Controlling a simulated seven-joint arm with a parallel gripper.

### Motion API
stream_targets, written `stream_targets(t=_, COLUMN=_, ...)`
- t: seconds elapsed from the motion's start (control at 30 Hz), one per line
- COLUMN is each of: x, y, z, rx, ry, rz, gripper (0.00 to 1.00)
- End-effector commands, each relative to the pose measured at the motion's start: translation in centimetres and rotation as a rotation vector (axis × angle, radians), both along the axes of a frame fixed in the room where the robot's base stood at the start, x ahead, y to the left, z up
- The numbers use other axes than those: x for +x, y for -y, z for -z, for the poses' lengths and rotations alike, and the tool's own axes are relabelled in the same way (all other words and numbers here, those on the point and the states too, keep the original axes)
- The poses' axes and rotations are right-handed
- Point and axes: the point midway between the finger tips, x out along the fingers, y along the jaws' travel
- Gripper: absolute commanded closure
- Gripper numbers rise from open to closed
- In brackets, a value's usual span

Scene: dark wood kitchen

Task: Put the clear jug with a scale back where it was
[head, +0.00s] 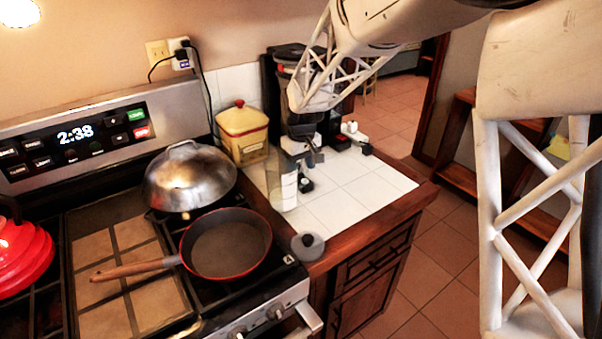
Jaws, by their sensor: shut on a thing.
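The clear jug with a scale (288,190) is at the left part of the white tiled counter (345,195), upright and hard to make out against the tiles. My gripper (298,163) comes down from above and is shut on the jug near its top. The fingers partly hide the upper part of the jug. I cannot tell whether the jug's base touches the counter.
A yellow canister (243,135) with a red knob stands left of the jug. A dark coffee machine (282,62) is behind. A small grey lidded pot (307,246) sits at the front edge. The red pan (227,245) and domed pan (190,178) are on the stove. The right-hand tiles are clear.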

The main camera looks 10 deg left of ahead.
Motion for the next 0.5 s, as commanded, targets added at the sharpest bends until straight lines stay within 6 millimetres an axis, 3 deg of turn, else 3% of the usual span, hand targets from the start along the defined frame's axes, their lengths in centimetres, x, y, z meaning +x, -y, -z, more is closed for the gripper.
stream_targets(t=0.23, x=0.0, y=0.0, z=2.5, rx=-0.001, ry=-0.002, rz=0.0, gripper=0.89)
stream_targets(t=0.5, x=0.0, y=0.0, z=2.8, rx=0.0, ry=0.0, rz=0.0, gripper=0.89)
